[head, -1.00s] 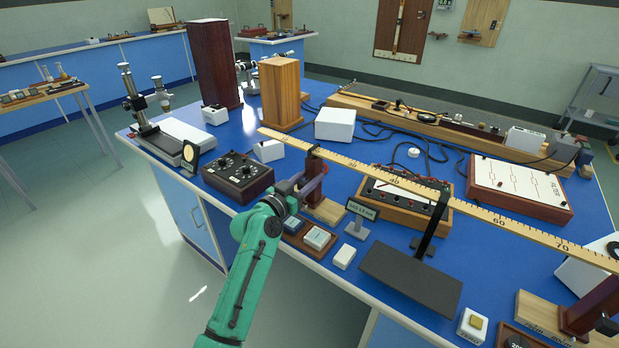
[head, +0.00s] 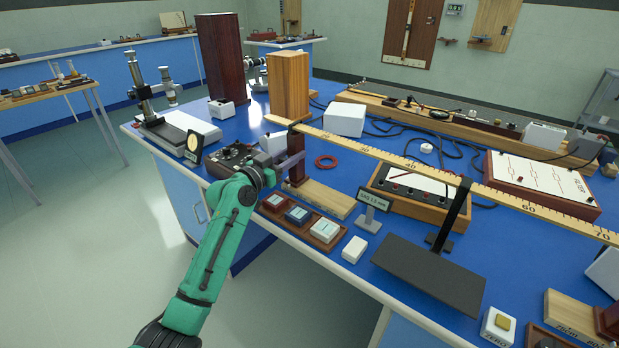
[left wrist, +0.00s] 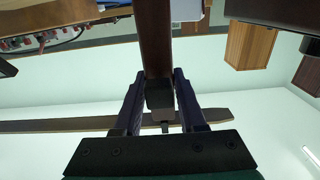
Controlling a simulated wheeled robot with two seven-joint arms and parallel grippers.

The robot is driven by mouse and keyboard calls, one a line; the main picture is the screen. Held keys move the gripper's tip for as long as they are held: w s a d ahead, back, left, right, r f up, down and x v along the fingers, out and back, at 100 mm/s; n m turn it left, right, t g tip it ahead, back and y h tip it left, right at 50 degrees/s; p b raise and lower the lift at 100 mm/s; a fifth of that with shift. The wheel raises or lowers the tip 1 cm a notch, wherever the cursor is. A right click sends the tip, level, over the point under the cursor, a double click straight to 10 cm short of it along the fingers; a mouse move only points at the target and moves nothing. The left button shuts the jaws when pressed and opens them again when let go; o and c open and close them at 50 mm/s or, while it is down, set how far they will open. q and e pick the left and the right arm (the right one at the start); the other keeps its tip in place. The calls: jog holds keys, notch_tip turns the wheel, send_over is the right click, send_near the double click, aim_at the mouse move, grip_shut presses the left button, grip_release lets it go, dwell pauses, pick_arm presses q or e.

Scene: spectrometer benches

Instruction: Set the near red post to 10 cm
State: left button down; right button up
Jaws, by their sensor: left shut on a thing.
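The dark red post (head: 297,164) at the left end of the long yellow ruler (head: 392,162) stands upright in the head view, above a light wooden strip (head: 328,200). My left gripper (head: 285,167) is shut on this post. In the left wrist view, the post (left wrist: 156,40) rises between the two fingers of my left gripper (left wrist: 160,86). The post's top meets the ruler a little in from its left end; the exact mark there is too small to read. Another red post (head: 608,318) is partly visible at the lower right edge. My right gripper is not in view.
A tray (head: 283,222) of small blocks lies in front of the held post. A small sign (head: 372,202) and a dark panel on a stand (head: 430,275) are to the right.

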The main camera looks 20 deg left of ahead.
pick_arm(q)
jog(key=shift+w+a+f, duration=0.1)
jog(key=shift+a+f, duration=0.15)
jog(key=shift+a, duration=0.2)
jog(key=shift+d+r, duration=0.1)
jog(key=shift+r, duration=0.25)
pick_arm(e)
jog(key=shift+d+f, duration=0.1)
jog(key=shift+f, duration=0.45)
pick_arm(q)
jog(key=c, duration=0.6)
grip_release()
jog(key=shift+c, duration=0.2)
jog(key=shift+w, duration=0.1)
jog(key=b+v, duration=0.2)
jog(key=v, duration=1.2)
jog(key=shift+s+a, duration=0.25)
jog(key=shift+a, duration=0.05)
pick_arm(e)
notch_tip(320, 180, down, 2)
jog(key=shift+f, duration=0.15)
